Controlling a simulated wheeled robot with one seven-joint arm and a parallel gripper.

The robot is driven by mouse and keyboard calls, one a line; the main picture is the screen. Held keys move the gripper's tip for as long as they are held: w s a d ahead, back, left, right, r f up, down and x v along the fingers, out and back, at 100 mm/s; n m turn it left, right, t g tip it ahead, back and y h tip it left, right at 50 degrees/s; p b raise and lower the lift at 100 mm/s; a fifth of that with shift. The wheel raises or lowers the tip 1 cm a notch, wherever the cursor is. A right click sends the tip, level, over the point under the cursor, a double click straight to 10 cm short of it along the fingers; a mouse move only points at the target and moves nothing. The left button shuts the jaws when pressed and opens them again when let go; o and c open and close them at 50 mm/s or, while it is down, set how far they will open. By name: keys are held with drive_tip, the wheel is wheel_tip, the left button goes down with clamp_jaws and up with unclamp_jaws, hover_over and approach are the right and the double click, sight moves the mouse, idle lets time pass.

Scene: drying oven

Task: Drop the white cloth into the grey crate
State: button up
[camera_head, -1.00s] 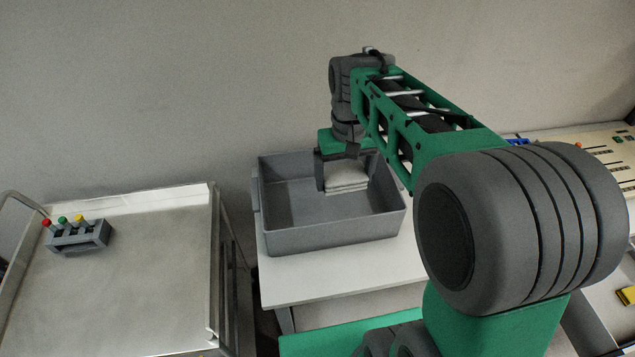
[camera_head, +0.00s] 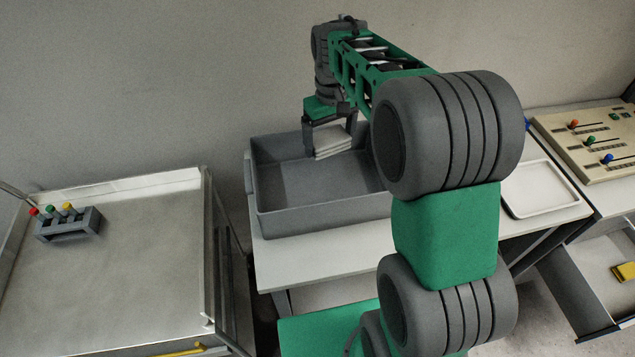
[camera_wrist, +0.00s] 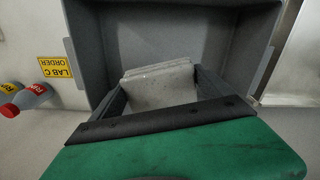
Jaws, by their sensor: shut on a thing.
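The white cloth (camera_head: 333,143) is a folded, layered pad held between the fingers of my gripper (camera_head: 330,138). My gripper is shut on it, and both hang over the back part of the grey crate (camera_head: 305,222), near the height of its rim. The crate is an open box on a white table, and its visible floor is bare. My arm hides its right side. In the wrist view the cloth (camera_wrist: 158,88) sits between the two dark fingers, with the crate's interior (camera_wrist: 165,35) beyond it.
A metal cart (camera_head: 110,285) with a rack of coloured-cap tubes (camera_head: 68,224) stands at left. A white tray (camera_head: 540,188) lies on the table right of the crate. A control panel (camera_head: 590,140) and an open drawer (camera_head: 600,290) with a yellow item are at far right.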

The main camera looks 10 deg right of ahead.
drive_tip(key=o, duration=1.1)
drive_tip(key=shift+c, duration=0.2)
drive_tip(key=shift+r, duration=0.15)
wheel_tip(320, 180, up, 8)
drive_tip(key=shift+f+b, duration=0.25)
drive_tip(key=shift+b, duration=0.4)
drive_tip(key=shift+r, duration=0.1)
drive_tip(key=shift+s, duration=0.25)
drive_tip(key=s+f+m+t, duration=0.1)
drive_tip(key=s+f+t, duration=0.1)
drive_tip(key=s, duration=0.6)
drive_tip(key=s+f+m+t, duration=0.2)
drive_tip(key=s+f, duration=0.1)
drive_tip(key=s, duration=0.6)
drive_tip(key=shift+s+a+f, duration=0.15)
drive_tip(key=shift+s+f, duration=0.1)
drive_tip(key=shift+f, duration=0.1)
